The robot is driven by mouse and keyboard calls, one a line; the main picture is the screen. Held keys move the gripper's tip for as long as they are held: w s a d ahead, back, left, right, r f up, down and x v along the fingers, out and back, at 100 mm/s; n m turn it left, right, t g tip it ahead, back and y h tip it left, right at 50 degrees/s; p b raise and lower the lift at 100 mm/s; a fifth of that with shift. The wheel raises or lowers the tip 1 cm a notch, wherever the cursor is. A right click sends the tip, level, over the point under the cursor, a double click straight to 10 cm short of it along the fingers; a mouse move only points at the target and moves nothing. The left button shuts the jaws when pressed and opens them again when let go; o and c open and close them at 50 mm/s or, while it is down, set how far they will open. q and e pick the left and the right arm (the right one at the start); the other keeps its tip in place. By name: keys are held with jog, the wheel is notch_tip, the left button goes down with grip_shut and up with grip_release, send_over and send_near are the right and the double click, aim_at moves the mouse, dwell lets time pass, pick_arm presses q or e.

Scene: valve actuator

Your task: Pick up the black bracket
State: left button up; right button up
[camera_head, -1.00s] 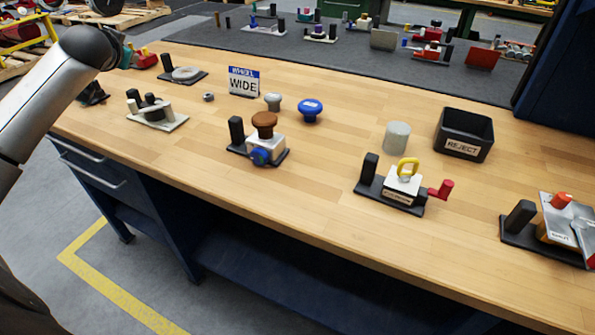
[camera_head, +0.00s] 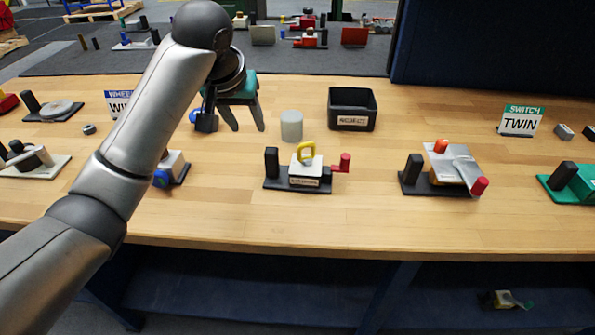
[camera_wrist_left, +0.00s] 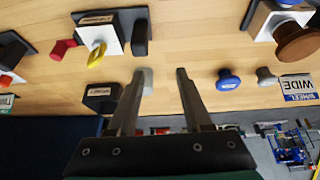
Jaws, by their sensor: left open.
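I cannot pick out a separate black bracket with certainty. The nearest match is the black base with an upright black post (camera_head: 272,163), carrying a white block with a yellow handle (camera_head: 307,153) and a red knob. It also shows in the left wrist view as a black base (camera_wrist_left: 88,20). My left gripper (camera_head: 248,128) is open and empty, fingers down above the table, behind and left of that base. In the left wrist view my gripper (camera_wrist_left: 161,75) has bare table between its fingers; a grey cylinder (camera_wrist_left: 147,82) shows beside one finger. My right gripper is not in view.
A black bin (camera_head: 352,122) stands behind, with the grey cylinder (camera_head: 291,125) left of it. Another black-based device with an orange button (camera_head: 441,146) and a TWIN sign (camera_head: 520,121) are at right. A blue knob (camera_wrist_left: 228,80) is near my gripper. The front table strip is clear.

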aim_at(270, 152)
pick_arm(q)
jog(key=shift+m+g, duration=0.3)
jog(key=shift+g, duration=0.2)
jog(key=d+f, duration=0.1)
jog(key=f, duration=0.1)
jog(key=d+f, duration=0.2)
jog(key=f, duration=0.1)
jog(key=shift+w+d+f, duration=0.15)
jog(key=shift+w+f, duration=0.2)
jog(key=shift+x, duration=2.8)
jog(key=shift+d, duration=0.1)
grip_shut()
jog(key=shift+r, duration=0.1)
